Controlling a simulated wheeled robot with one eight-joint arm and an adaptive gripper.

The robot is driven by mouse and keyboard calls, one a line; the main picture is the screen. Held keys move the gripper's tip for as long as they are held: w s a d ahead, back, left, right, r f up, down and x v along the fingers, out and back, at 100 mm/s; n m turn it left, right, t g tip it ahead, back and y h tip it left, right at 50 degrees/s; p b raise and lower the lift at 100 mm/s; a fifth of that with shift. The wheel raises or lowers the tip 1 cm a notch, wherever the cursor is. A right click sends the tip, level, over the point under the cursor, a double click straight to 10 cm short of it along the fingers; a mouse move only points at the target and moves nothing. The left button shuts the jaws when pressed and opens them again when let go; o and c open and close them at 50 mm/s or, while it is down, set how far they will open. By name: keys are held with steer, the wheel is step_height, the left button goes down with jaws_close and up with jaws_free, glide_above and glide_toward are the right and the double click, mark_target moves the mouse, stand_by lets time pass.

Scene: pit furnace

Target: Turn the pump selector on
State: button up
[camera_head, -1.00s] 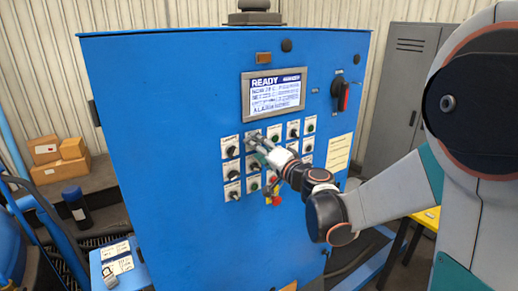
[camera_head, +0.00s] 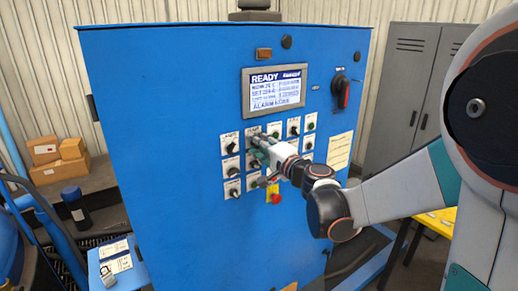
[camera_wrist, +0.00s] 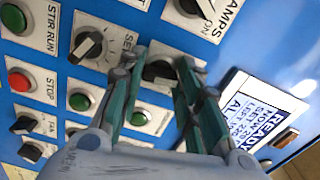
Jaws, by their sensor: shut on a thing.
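My gripper (camera_head: 260,147) is at the upper rows of controls on the front of the blue cabinet. In the wrist view its two fingers (camera_wrist: 158,68) stand on either side of a black selector knob (camera_wrist: 159,72) and are shut on it. The fingers cover most of this knob's label, so I cannot read whether it says pump. In the head view the fingers hide the knob.
Other black knobs (camera_wrist: 88,45), green buttons and a red stop button (camera_wrist: 19,80) sit close around the fingers. The display (camera_head: 275,90) reads READY. A red emergency button (camera_head: 275,198) is below my gripper, and a red rotary switch (camera_head: 345,94) is at upper right.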

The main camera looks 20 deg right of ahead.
steer(key=shift+m+b, duration=1.05)
steer(key=shift+m, duration=2.75)
steer(key=o, duration=1)
steer(key=shift+o, duration=0.2)
steer(key=v, duration=0.7)
steer(key=shift+s, duration=0.4)
steer(key=shift+w, duration=0.1)
